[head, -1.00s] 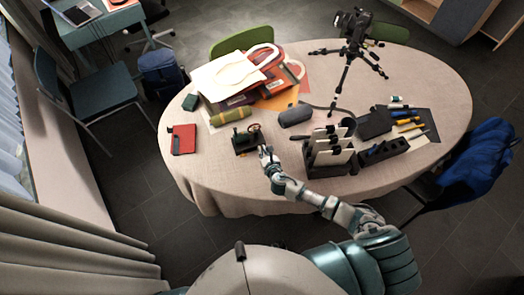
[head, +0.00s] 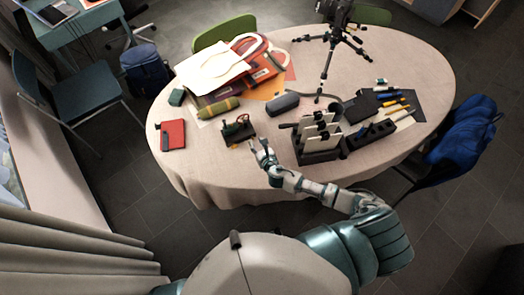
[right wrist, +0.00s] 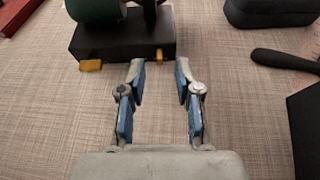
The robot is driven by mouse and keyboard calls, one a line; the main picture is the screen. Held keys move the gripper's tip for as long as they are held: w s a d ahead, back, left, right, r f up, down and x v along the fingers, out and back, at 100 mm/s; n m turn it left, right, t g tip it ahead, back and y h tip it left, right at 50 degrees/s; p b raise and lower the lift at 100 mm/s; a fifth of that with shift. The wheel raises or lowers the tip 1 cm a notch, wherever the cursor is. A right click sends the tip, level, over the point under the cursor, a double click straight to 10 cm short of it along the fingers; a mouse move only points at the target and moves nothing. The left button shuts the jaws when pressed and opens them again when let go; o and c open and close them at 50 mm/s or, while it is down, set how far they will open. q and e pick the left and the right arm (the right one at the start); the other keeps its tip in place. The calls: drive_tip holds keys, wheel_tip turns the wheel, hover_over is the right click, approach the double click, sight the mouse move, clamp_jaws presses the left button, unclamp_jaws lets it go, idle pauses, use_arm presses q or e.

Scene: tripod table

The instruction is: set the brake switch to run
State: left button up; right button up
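A small dark device (head: 238,131) stands on the table at its near side, left of the middle. In the right wrist view its black base (right wrist: 120,40) is at the top, with a dark green round part (right wrist: 95,8) above it. Two small yellow-orange tabs stick out at its near face, one at the left (right wrist: 91,65) and one at the right (right wrist: 159,55). I cannot tell which part is the brake switch. My right gripper (head: 258,144) is open and empty (right wrist: 160,68), its fingertips just short of the right tab. The device's top is cut off there. My left gripper is not in view.
A black holder with white cards (head: 318,140) stands right of my right gripper. A grey case (head: 283,103) and an olive cylinder (head: 219,108) lie behind the device. A red book (head: 173,134) lies left. Bare tablecloth lies between book and device.

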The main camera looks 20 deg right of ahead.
drive_tip(key=v, duration=0.9)
drive_tip(key=shift+f, duration=0.1)
